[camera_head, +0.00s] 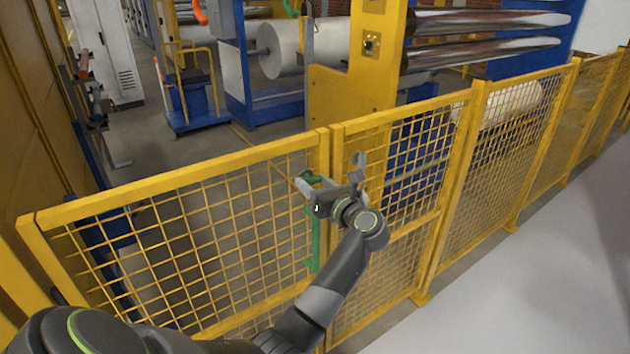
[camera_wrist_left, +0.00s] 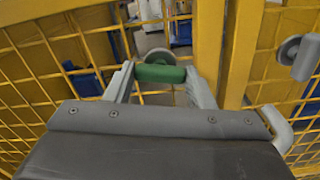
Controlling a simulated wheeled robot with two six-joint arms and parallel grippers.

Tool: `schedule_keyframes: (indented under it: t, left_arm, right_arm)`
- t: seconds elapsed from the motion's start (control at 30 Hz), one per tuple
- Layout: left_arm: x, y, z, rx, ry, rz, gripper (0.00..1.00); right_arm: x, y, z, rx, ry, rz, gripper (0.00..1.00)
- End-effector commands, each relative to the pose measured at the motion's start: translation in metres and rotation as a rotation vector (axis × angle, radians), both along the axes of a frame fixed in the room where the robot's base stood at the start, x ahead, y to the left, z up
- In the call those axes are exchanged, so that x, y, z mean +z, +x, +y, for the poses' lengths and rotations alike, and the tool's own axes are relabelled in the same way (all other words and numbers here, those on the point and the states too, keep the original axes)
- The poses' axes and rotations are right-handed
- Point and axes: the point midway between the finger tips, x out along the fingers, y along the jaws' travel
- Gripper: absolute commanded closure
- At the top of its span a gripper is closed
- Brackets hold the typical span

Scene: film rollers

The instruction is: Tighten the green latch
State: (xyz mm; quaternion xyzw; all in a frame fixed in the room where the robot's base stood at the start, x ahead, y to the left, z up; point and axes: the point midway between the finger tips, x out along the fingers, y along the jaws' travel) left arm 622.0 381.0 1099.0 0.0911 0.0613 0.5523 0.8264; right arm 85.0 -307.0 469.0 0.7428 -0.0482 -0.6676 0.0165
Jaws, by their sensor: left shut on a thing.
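The green latch (camera_head: 315,240) is on the yellow mesh gate, beside the post where two fence panels meet. Its upper end lies at my left gripper (camera_head: 308,184), and a long green part hangs down below the gripper. In the left wrist view the green latch (camera_wrist_left: 160,73) lies crosswise between the two grey fingers of my left gripper (camera_wrist_left: 162,82), which is shut on it. A grey fitting (camera_head: 357,168) is on the panel just right of the post; it also shows at the right of the left wrist view (camera_wrist_left: 300,55). My right gripper is not in view.
The yellow mesh fence (camera_head: 505,120) runs on to the right, with grey floor (camera_head: 520,260) in front of it. Behind it stand a yellow and blue machine (camera_head: 345,95) with shiny rollers (camera_head: 485,50) and a large white roll (camera_head: 300,48). A white cabinet (camera_head: 108,50) stands at the back left.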

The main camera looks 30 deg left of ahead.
Motion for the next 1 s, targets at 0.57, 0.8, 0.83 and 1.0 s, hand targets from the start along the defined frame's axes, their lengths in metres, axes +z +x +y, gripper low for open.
schedule_keyframes:
  t: [0.57, 0.8, 0.83, 1.0]
  left_arm:
    - [0.005, 0.0, 0.0, -0.002, 0.21, 0.505, 0.74]
    - [0.006, 0.0, 0.0, -0.001, 0.297, 0.716, 0.74]
    - [0.006, 0.0, 0.0, -0.001, 0.308, 0.743, 0.74]
    - [0.006, 0.0, 0.0, -0.001, 0.369, 0.884, 0.74]
  right_arm:
    - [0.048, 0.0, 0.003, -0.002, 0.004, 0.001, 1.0]
    - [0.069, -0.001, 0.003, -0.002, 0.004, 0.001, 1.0]
    - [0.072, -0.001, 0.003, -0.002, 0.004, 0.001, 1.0]
    - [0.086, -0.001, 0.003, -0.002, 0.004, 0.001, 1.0]
